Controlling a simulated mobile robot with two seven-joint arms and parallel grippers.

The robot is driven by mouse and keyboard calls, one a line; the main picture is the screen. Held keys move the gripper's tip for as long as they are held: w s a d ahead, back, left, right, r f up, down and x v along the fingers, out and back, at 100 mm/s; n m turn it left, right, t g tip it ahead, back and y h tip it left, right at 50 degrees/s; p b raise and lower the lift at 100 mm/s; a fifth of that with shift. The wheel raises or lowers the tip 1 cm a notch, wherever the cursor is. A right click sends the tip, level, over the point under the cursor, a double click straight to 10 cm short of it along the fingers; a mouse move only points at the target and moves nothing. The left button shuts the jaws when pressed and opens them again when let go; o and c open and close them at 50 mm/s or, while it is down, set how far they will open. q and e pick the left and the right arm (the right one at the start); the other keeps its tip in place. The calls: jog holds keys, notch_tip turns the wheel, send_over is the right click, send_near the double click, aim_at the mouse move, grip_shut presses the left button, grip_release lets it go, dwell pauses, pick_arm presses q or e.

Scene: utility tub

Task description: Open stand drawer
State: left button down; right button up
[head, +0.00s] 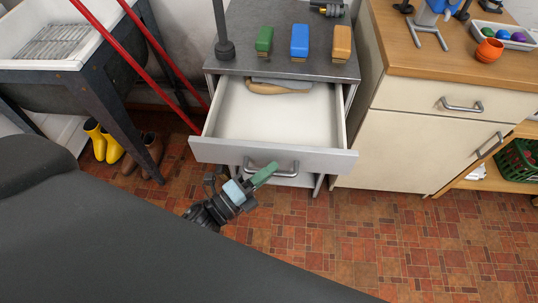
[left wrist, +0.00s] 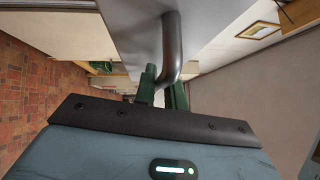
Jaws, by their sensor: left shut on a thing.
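The grey stand (head: 285,45) has its drawer (head: 270,110) pulled well out, showing a pale interior. A wooden-handled tool (head: 280,87) lies at the back of the drawer. My left gripper (head: 268,172) is at the drawer's bar handle (head: 284,168), with green fingers around it. In the left wrist view the fingers (left wrist: 162,90) are shut on the metal handle (left wrist: 174,50). The right gripper does not show in either view.
Green (head: 264,40), blue (head: 300,41) and orange (head: 342,43) brushes stand on the stand's top. A cream cabinet (head: 400,140) is close on the right. Red poles (head: 150,50) lean at the left by a sink (head: 50,40). Yellow boots (head: 103,141) stand on the tiled floor.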

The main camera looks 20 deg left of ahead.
pick_arm(q)
jog(key=shift+s+d, duration=0.2)
jog(key=shift+s, duration=0.55)
jog(key=shift+s+d, duration=0.2)
jog(key=shift+s, duration=0.55)
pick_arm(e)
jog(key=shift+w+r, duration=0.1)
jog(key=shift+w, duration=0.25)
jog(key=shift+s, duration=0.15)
pick_arm(q)
jog(key=c, duration=1.5)
grip_release()
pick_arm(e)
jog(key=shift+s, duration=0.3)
pick_arm(q)
jog(key=shift+b+v, duration=0.6)
jog(key=shift+v, duration=3.35)
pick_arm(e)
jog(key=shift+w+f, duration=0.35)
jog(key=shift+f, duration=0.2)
pick_arm(q)
jog(key=shift+w, duration=0.1)
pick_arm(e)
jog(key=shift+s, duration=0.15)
